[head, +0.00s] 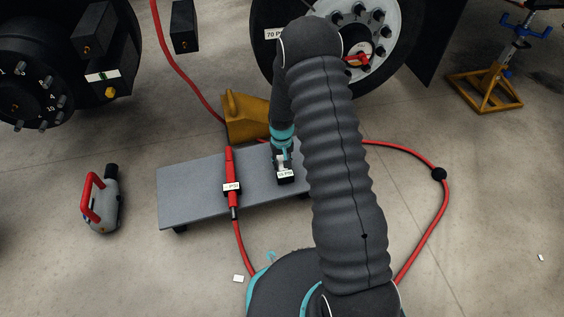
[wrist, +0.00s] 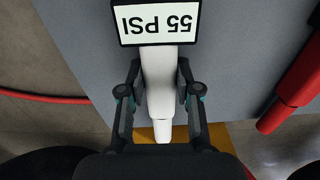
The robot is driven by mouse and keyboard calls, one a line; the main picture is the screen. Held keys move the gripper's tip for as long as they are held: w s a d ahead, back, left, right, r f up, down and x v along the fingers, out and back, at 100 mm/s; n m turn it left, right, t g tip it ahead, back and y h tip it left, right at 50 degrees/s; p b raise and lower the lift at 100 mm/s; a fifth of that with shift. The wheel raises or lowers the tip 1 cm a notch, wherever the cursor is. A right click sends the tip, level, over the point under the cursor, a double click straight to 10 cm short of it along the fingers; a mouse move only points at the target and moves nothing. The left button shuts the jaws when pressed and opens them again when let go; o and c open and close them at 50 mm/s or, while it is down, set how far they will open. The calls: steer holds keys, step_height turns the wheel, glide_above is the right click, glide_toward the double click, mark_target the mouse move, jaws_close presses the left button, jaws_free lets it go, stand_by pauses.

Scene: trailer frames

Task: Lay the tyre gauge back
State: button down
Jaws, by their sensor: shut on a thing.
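The tyre gauge (wrist: 158,24) has a white body and a dark-framed display reading 55 PSI, upside down in the wrist view. My gripper (wrist: 159,82) is shut on its white body, one finger on each side. In the head view the gauge (head: 286,174) hangs below my gripper (head: 281,153) at the right part of the grey low board (head: 190,197). I cannot tell whether the gauge touches the board or is just above it. My arm hides the board's right end.
A red inflator tool (head: 230,164) with a PSI label lies on the board, left of the gauge, its red hose (head: 241,250) running off. A yellow chock (head: 244,120) stands behind. A grey, red-handled tool (head: 101,205) stands left. A wheel (head: 385,30) is at the back.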

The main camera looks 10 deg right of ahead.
steer(key=shift+f, duration=0.45)
steer(key=c, duration=0.7)
jaws_free()
step_height(320, 180, up, 12)
steer(key=s+r+g, duration=0.2)
steer(key=s+r, duration=0.1)
steer(key=s, duration=0.4)
steer(key=s+r+t+p, duration=0.2)
steer(key=s+r, duration=0.5)
steer(key=r, duration=0.6)
steer(key=s+r+t+p, duration=0.3)
steer(key=s+r+p, duration=0.2)
steer(key=r, duration=0.8)
steer(key=s+r+t+p, duration=0.2)
steer(key=s+r+p, duration=0.1)
steer(key=s+r, duration=0.8)
steer(key=shift+s+r+t+p, duration=0.2)
steer(key=shift+r+t+p, duration=0.15)
steer(key=shift+r, duration=0.75)
